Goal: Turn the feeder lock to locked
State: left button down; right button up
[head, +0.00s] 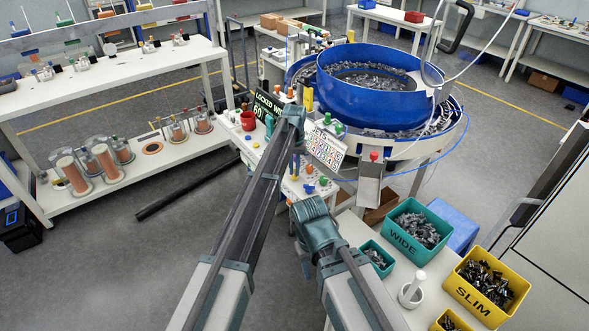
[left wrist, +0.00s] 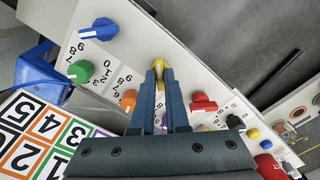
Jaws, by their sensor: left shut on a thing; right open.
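A light control panel below the bowl feeder carries several coloured knobs with printed digits. In the left wrist view a yellow knob (left wrist: 157,64) stands between my left fingertips. My left gripper (head: 295,172) points down at the panel, and its fingers (left wrist: 158,78) are shut on the yellow knob. Labels beside this knob are partly hidden by the fingers, so I cannot read a lock marking. A dark sign (head: 267,104) reads "LOCKED W..." and "60", partly covered by my left arm. My right gripper (head: 311,208) is open, lower down and apart from the panel; its fingertips are hard to see.
Near the held knob are blue (left wrist: 98,30), green (left wrist: 81,71), orange (left wrist: 128,99) and red (left wrist: 203,103) knobs. A coloured number chart (head: 327,148) stands beside the panel. The blue bowl (head: 342,105) is behind; WIDE (head: 406,238) and SLIM (head: 471,299) bins are right.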

pick_arm(q)
jog(key=c, duration=0.9)
grip_release()
notch_tip(320, 180, up, 14)
jog(key=p, duration=1.3)
jog(key=shift+f+p, duration=0.1)
jog(key=shift+p, duration=0.3)
